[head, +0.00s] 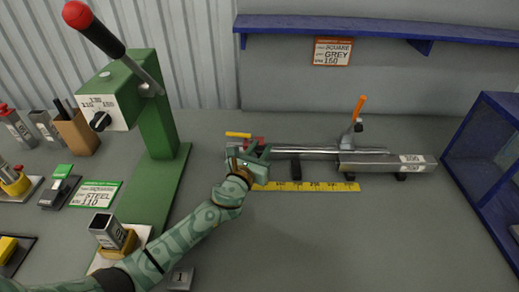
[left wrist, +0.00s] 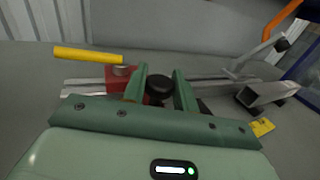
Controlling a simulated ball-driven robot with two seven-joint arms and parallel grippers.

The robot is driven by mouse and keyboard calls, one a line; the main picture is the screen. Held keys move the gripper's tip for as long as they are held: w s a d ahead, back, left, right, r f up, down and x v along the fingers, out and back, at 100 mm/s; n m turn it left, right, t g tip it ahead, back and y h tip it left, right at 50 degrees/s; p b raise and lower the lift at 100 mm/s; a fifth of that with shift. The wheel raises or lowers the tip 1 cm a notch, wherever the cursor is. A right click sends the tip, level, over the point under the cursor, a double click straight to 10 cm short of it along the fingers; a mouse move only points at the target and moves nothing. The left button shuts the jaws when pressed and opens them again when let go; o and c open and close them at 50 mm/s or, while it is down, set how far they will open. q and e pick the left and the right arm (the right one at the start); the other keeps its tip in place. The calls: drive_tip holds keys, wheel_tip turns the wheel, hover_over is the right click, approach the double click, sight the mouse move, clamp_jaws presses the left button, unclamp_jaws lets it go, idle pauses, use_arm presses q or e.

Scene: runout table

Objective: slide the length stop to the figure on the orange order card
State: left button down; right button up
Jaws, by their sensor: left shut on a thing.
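The length stop is a red block (left wrist: 122,76) on the rails, with a yellow lever (left wrist: 88,55) lying out to the left and a black knob (left wrist: 159,88). My left gripper (left wrist: 160,92) is shut on the black knob; in the head view the gripper (head: 254,160) hides most of the stop. The yellow lever also shows in the head view (head: 238,135). A yellow scale (head: 315,187) runs along the front of the rails; its figures are hard to read. The orange order card (head: 332,51) hangs on the back wall and reads square, grey, 150. My right gripper is out of view.
A grey square tube (head: 388,163) and an orange-handled clamp (head: 356,120) are at the right end of the rails (head: 320,150). A dark block (head: 296,168) stands at the rails' front. A green press (head: 155,130) stands left; a blue shelf (head: 490,150) is right.

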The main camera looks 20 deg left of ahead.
use_arm(q)
drive_tip(key=d, duration=0.2)
drive_tip(key=w+d, duration=0.1)
drive_tip(key=d, duration=0.1)
drive_tip(key=shift+w+d, duration=0.15)
drive_tip(key=shift+d, duration=0.25)
drive_tip(key=c, duration=1.2)
unclamp_jaws()
drive_tip(key=shift+o, duration=0.2)
drive_tip(key=shift+s+a, duration=0.1)
drive_tip(key=shift+s, duration=0.4)
drive_tip(key=s, duration=0.5)
drive_tip(key=s+a+p, duration=0.1)
drive_tip(key=s, duration=0.4)
drive_tip(key=s+p, duration=0.1)
drive_tip(key=s, duration=0.4)
drive_tip(key=shift+s+a, duration=0.15)
drive_tip(key=shift+a, duration=0.2)
